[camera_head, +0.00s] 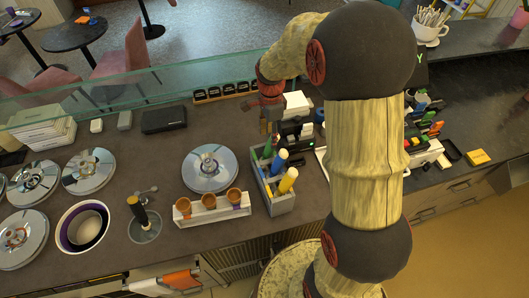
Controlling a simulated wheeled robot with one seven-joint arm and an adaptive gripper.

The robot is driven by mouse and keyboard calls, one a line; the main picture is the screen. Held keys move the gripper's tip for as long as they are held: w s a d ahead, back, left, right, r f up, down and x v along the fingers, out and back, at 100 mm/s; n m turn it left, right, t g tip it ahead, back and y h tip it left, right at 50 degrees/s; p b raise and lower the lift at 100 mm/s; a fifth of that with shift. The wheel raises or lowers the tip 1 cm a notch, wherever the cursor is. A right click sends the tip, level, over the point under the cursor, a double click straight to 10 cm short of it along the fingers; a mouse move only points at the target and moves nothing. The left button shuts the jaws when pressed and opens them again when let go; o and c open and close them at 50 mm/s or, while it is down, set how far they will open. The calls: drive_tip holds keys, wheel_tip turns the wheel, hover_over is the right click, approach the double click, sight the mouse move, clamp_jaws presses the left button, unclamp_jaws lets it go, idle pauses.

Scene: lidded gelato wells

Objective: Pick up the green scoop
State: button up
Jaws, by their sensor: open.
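The green scoop (267,149) stands in a grey holder (281,206), and its green handle shows at the holder's back left corner. In the same holder are a blue-handled scoop (281,158) and a yellow-handled scoop (288,180), in front of and to the right of it. My gripper (269,126) is open and points down close above the green handle. Its fingers are small and dark here, and I cannot tell whether they touch the handle. The lower part of the green scoop is hidden in the holder.
A white cone stand (212,214) with several cones is left of the holder. Round metal lids (209,168) lie on the counter farther left. Small dark devices and white boxes (297,103) crowd the area behind and right. A glass screen (150,85) runs along the back.

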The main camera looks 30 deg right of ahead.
sight(267, 155)
drive_tip(key=shift+f, duration=3.45)
drive_tip(key=shift+c, duration=0.5)
drive_tip(key=shift+s, duration=0.15)
clamp_jaws()
